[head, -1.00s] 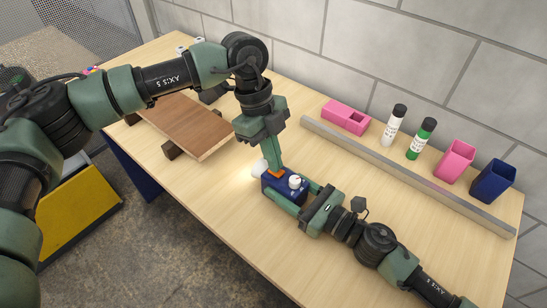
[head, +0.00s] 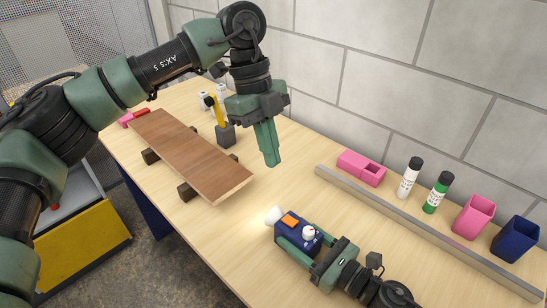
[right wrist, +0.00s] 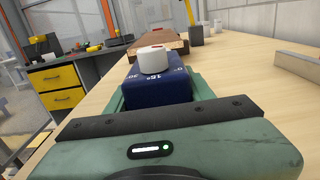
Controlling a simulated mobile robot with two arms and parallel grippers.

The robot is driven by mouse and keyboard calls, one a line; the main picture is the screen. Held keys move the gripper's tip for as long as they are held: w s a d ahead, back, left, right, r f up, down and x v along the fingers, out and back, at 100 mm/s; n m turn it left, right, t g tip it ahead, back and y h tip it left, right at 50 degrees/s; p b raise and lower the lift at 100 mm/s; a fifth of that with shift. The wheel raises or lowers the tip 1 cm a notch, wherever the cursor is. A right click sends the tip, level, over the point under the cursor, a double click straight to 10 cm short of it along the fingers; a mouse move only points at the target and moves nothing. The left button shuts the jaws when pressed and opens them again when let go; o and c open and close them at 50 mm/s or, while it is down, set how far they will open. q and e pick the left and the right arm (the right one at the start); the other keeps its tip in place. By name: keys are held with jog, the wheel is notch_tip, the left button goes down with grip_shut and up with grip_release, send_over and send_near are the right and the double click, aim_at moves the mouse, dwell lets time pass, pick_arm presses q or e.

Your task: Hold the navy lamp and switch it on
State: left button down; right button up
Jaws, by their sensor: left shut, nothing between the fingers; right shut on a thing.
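The navy lamp (head: 312,245) lies on the table with an orange switch (head: 290,219), a white knob (head: 308,232) and a white bulb end (head: 273,215). A warm glow shows on the table beside the bulb, so the lamp looks lit. My right gripper (head: 298,236) is shut on the lamp, one finger along each side. In the right wrist view the navy lamp (right wrist: 157,90) sits between the fingers, knob up. The orange switch is hidden there. My left gripper (head: 271,160) is shut and empty, pointing down above the table, apart from the lamp.
A brown board (head: 190,150) rests on dark blocks at the left. A grey metal bar (head: 420,228) runs along the back right. Behind it stand a pink block (head: 361,168), white and green bottles (head: 437,193), a pink cup (head: 473,215) and a navy cup (head: 515,238).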

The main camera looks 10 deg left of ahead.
jog(key=o, duration=1.7)
